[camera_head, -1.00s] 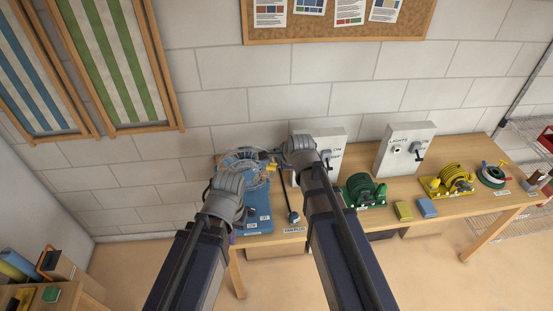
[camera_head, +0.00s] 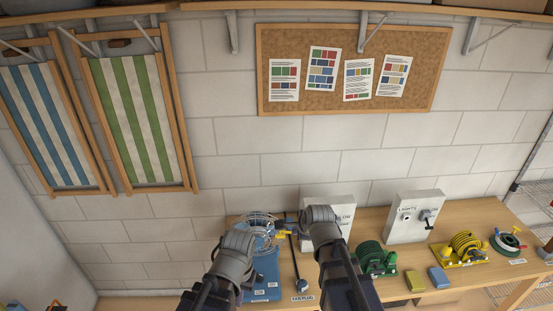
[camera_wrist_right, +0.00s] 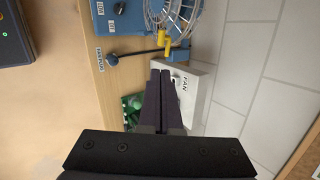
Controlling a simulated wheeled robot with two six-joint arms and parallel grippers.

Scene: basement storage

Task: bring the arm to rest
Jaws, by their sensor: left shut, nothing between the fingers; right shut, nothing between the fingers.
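My right gripper (camera_wrist_right: 160,74) shows in the right wrist view as two dark fingers side by side, shut with nothing between them. Its fingers overlap part of the white FAN box (camera_wrist_right: 197,92) in that view; I cannot tell the gap. In the head view both my arms reach in from the bottom, with grey joints in front of the workbench. The fingers of both grippers are hidden there, so my left gripper does not show.
The wooden workbench (camera_head: 300,272) holds a blue-based device with a wire cage (camera_head: 266,266), a LIGHTS switch box (camera_head: 411,220), a green reel (camera_head: 374,258), a yellow reel (camera_head: 464,248) and two small blocks. A corkboard (camera_head: 343,104) and striped folded chairs (camera_head: 133,119) hang on the wall.

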